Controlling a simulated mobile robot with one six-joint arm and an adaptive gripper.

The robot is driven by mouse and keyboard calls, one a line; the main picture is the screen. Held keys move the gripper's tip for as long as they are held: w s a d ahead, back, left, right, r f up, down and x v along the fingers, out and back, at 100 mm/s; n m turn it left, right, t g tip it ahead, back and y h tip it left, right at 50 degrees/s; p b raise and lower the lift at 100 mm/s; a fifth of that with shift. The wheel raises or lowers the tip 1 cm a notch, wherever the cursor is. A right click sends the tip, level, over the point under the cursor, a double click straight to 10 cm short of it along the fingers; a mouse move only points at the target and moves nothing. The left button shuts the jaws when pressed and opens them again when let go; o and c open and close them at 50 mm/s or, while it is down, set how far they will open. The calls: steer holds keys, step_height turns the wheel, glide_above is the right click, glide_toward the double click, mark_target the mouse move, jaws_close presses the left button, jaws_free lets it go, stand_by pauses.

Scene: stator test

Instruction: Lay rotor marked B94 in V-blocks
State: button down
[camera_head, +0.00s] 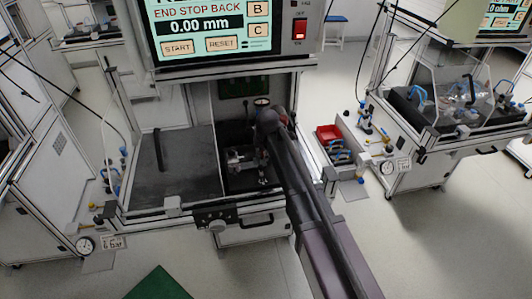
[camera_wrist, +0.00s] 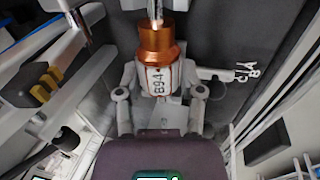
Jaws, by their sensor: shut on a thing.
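In the wrist view the rotor (camera_wrist: 157,43) has a copper-coloured winding, a bright shaft at the top and a pale body marked B94. My gripper (camera_wrist: 158,80) is shut around the pale body, one grey finger on each side. The lower end of the rotor is partly hidden by my gripper. In the head view my gripper (camera_head: 248,158) is inside the bay of the middle test station, and the rotor cannot be made out clearly there. I cannot pick out the V-blocks for sure; a light grey part (camera_wrist: 216,73) lies right of the rotor, near white letters.
The station's screen (camera_head: 208,28) stands above the bay and reads 0.00 mm. A dark grey plate (camera_head: 185,165) lies left of my gripper. A red bin (camera_head: 328,133) is on the right side shelf. In the wrist view a yellow-and-black block (camera_wrist: 42,82) is at left.

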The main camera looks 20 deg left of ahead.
steer(key=shift+c, duration=0.7)
jaws_free()
steer(key=shift+r, duration=0.1)
